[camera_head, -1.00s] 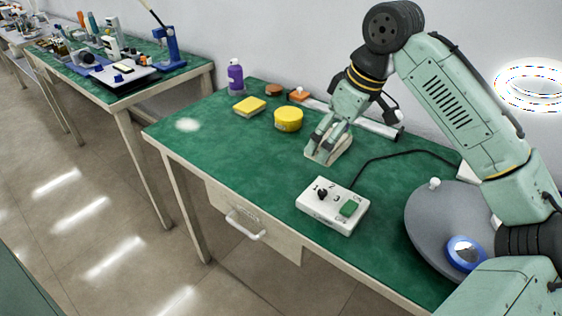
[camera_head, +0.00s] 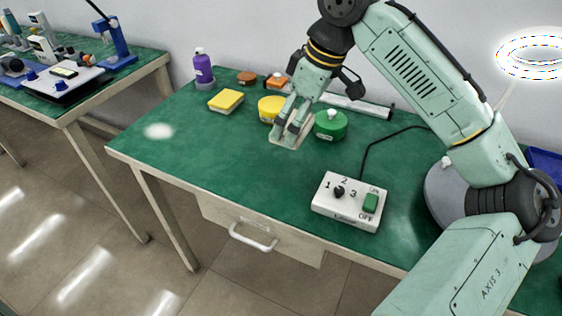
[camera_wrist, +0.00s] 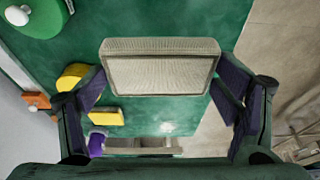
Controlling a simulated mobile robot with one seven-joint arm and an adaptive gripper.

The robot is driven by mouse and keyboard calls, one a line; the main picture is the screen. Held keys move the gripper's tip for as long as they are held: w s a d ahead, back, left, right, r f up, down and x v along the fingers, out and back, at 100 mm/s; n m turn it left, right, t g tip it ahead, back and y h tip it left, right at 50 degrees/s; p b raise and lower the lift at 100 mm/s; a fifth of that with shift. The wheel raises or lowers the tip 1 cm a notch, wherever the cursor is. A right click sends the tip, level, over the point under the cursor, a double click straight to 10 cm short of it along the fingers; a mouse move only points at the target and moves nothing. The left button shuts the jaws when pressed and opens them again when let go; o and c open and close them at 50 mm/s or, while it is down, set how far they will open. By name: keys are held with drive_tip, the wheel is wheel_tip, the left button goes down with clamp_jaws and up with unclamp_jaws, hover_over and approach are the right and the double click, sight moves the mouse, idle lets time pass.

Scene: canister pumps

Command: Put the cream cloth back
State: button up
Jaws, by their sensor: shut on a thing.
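The cream cloth (camera_head: 291,142), a folded pad-like block, is between the fingers of my gripper (camera_head: 286,127), above the green table top. In the wrist view the cloth (camera_wrist: 160,72) spans the space between the two fingers of my gripper (camera_wrist: 160,90), which are shut on its sides. The head view does not clearly show how high it hangs above the table.
A yellow tin (camera_head: 271,108) and a green canister (camera_head: 331,125) stand close to my gripper. A yellow sponge (camera_head: 226,101) and a purple bottle (camera_head: 203,69) are farther left. A white switch box (camera_head: 350,201) sits at front right. The table's left front is clear.

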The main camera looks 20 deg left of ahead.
sight(308, 127)
drive_tip(key=shift+a+f, duration=0.15)
drive_tip(key=shift+f, duration=0.25)
wheel_tip(308, 127, down, 9)
drive_tip(key=shift+f+p, duration=0.1)
drive_tip(key=shift+p, duration=0.35)
drive_tip(key=shift+f, duration=0.1)
drive_tip(key=o, duration=1.1)
drive_tip(key=shift+c, duration=0.2)
drive_tip(key=b+v, duration=0.1)
drive_tip(key=v, duration=1.1)
